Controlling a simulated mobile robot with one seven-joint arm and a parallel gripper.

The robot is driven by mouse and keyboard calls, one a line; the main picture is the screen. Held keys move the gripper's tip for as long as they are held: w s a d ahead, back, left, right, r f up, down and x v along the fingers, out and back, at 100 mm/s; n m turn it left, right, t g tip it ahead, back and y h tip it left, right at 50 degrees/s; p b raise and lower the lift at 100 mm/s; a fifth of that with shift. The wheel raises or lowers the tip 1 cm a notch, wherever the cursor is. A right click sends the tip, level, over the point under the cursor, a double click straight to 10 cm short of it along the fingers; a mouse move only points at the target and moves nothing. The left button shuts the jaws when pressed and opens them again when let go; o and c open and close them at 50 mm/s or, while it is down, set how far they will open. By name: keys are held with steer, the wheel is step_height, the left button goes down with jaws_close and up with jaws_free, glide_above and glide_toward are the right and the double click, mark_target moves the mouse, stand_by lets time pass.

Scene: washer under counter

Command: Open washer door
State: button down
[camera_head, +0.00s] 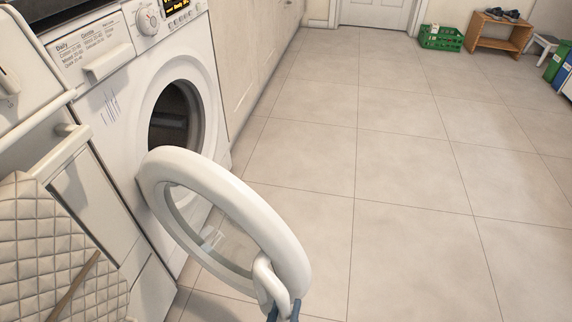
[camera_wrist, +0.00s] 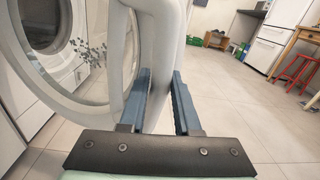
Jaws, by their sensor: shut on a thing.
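The white front-loading washer (camera_head: 122,108) stands under the counter at the left in the head view. Its round door (camera_head: 245,212) is swung wide open and stands out from the front over the floor. The dark drum opening (camera_head: 172,118) is uncovered. My gripper (camera_head: 283,309) is at the door's outer free edge, at the bottom of the head view, and only its blue fingertips show there.
A quilted cloth (camera_head: 50,250) hangs at the lower left, beside an appliance with a bar handle. Open tiled floor (camera_head: 400,170) lies to the right of the door. A green crate (camera_head: 441,38) and a wooden bench (camera_head: 498,33) stand far back.

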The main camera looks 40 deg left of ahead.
steer(key=shift+d, duration=0.1)
steer(key=c, duration=0.6)
jaws_free()
steer(key=shift+c, duration=0.2)
steer(key=p+v, duration=0.4)
steer(key=v, duration=0.8)
steer(key=shift+s, duration=0.4)
steer(key=shift+d, duration=0.1)
